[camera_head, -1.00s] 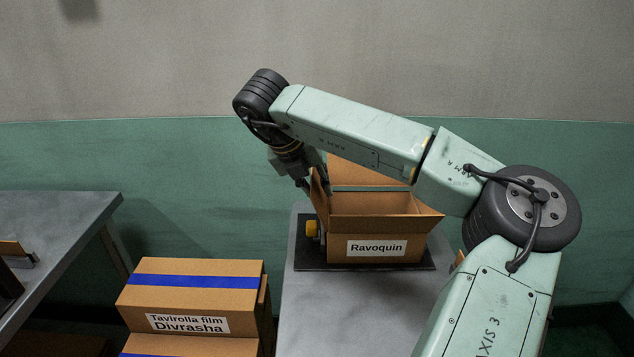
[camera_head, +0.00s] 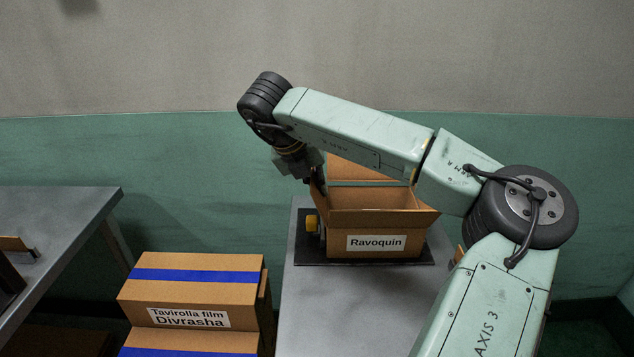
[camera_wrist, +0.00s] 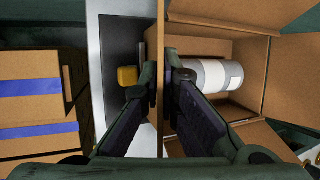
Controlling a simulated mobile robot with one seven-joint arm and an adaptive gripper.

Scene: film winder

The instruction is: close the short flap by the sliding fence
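The open cardboard carton labelled Ravoquin (camera_head: 376,243) stands on a dark base plate (camera_head: 366,263); it also shows in the wrist view (camera_wrist: 262,75). Its left short flap (camera_head: 319,203) stands up and leans slightly outward; its edge shows in the wrist view (camera_wrist: 154,70). The yellow knob (camera_head: 312,222) of the sliding fence is beside the carton's left side, also in the wrist view (camera_wrist: 127,77); most of the fence is hidden. My gripper (camera_head: 318,184) is at this flap, its fingers (camera_wrist: 156,76) apart on either side of the cardboard. Firm contact is not clear.
A white and grey cylinder (camera_wrist: 213,74) lies inside the carton. The back flap (camera_head: 362,169) stands upright. Taped cartons (camera_head: 192,290) are stacked at the lower left, and a grey table (camera_head: 60,225) stands at the left. The bench top (camera_head: 345,310) in front is clear.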

